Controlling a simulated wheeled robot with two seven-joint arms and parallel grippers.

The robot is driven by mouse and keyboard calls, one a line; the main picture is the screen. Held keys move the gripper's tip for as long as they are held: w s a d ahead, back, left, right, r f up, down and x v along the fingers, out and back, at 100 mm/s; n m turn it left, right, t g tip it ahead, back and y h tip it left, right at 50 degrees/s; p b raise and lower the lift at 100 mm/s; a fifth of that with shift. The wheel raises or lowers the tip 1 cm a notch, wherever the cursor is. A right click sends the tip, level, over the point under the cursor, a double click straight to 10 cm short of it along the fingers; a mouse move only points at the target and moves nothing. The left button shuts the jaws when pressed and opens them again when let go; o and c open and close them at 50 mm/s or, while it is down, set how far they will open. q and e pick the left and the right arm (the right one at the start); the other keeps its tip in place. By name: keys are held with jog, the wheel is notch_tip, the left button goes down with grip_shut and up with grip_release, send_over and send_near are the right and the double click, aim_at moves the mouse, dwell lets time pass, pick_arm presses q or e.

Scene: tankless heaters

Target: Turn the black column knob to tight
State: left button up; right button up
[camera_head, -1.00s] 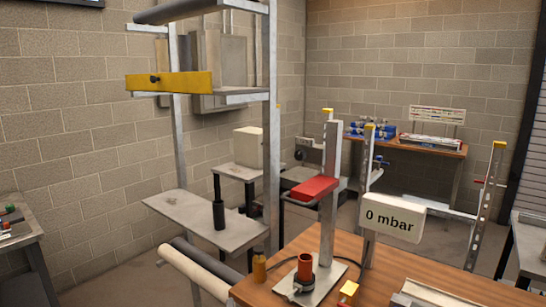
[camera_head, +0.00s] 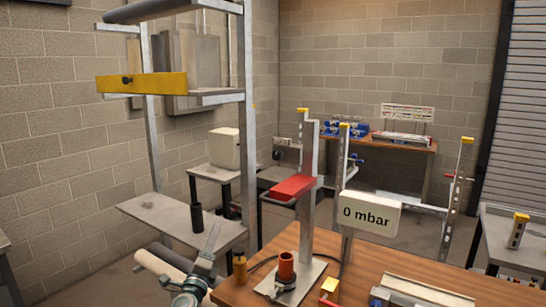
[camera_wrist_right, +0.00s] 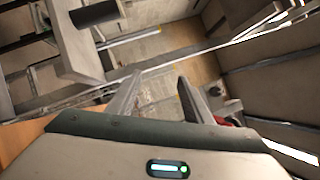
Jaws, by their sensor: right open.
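A small black knob (camera_head: 126,82) sits on the yellow bar (camera_head: 160,84) of the tall metal frame at upper left. Another dark round knob (camera_head: 276,155) shows left of the metal column (camera_head: 307,145) that carries a red bracket (camera_head: 293,188). I cannot tell which is the black column knob or how tight either is. My right gripper (camera_head: 213,236) is at lower centre-left, below and apart from both. In the right wrist view its fingers (camera_wrist_right: 157,92) are spread with nothing between them. My left gripper is not in view.
The wooden table (camera_head: 440,270) holds a red cylinder (camera_head: 286,266) on a metal plate and a "0 mbar" display (camera_head: 370,214). A grey shelf (camera_head: 160,213) with a black cylinder (camera_head: 197,218) is near my right gripper. It also shows in the right wrist view (camera_wrist_right: 93,14).

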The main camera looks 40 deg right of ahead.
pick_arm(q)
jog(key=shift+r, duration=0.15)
pick_arm(e)
jog(key=s+d+r+m+g+h, duration=0.1)
jog(key=s+d+r+m+g, duration=0.1)
jog(key=r+m, duration=0.4)
jog(key=s+d+r+m+g, duration=0.2)
jog(key=r+m, duration=0.4)
jog(key=r, duration=0.3)
jog(key=s+d+r+m+g+h, duration=0.1)
jog(key=d+r+m+g, duration=0.2)
jog(key=r+m+g, duration=0.2)
notch_tip(320, 180, up, 3)
jog(key=shift+s+d+f+m+h, duration=0.15)
jog(key=shift+s+d+m+h, duration=0.2)
jog(key=shift+m, duration=0.55)
jog(key=shift+d, duration=0.15)
